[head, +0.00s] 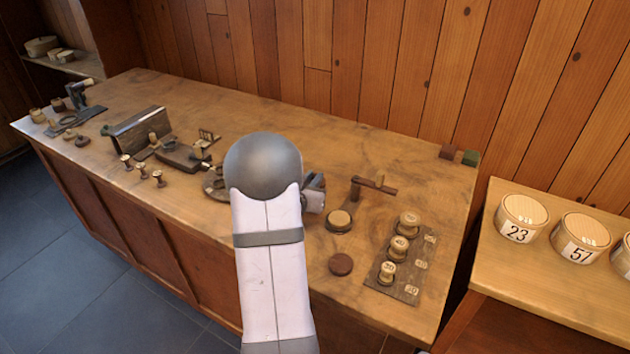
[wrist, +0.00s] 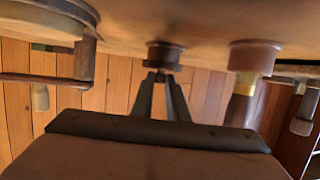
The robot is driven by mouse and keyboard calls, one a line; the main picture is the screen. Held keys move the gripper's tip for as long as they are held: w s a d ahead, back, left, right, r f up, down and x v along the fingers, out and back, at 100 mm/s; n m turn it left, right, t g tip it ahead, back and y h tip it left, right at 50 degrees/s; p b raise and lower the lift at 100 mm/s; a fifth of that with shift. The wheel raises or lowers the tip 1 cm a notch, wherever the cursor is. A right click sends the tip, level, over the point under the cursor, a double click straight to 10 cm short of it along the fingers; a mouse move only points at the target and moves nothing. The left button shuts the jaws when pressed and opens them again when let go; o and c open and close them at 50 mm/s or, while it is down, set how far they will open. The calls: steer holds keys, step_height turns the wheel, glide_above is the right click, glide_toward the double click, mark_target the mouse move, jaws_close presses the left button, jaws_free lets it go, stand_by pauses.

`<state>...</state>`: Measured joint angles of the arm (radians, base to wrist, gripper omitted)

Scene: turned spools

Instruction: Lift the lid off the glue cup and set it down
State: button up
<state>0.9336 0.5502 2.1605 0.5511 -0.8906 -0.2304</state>
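The glue cup appears to be the small, dark brown round thing (wrist: 166,52) in the middle of the wrist view, where the bench shows upside down. I cannot tell cup from lid there. My gripper (wrist: 161,76) points at its top, with the two fingertips close together at a small dark part that looks like a knob. Whether they press on it is not clear. In the head view my arm hides the cup and the fingertips; only part of my gripper's dark body shows beside the arm. A flat red-brown disc (head: 341,264) lies on the bench, right of my arm.
A tan-topped round piece (head: 339,220) and a post with crossbar (head: 373,185) stand right of my gripper. A red-brown piece with a brass band and dark handle (wrist: 255,57) stands close on the other side. A board with spools (head: 400,262) is farther right.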

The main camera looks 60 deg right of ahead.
jaws_close()
step_height(320, 180, up, 10)
steer(key=w+a+n+t+y+p, duration=0.3)
steer(key=w+a+n+t+p, duration=0.3)
steer(key=w+a+p, duration=0.55)
steer(key=s+a+f+m+g+h+p, duration=0.1)
steer(key=s+a+m+g+h+p, duration=0.15)
steer(key=s, duration=0.35)
steer(key=s+a+f+m+g+h+p, duration=0.1)
steer(key=s+a+m+g+p, duration=0.1)
steer(key=s+a+m+g, duration=0.35)
steer(key=shift+s+d+f+n+t+y, duration=0.1)
steer(key=shift+s+d+f+n+t, duration=0.2)
steer(key=shift+f, duration=1.4)
steer(key=shift+s+d+f+n+t+y, duration=0.1)
steer(key=shift+s+d+f+n+t, duration=0.2)
steer(key=shift+f, duration=1.4)
steer(key=shift+s+d+f+n+t+y, duration=0.15)
steer(key=shift+f+n+t, duration=0.25)
steer(key=shift+f, duration=1.3)
steer(key=shift+f, duration=0.1)
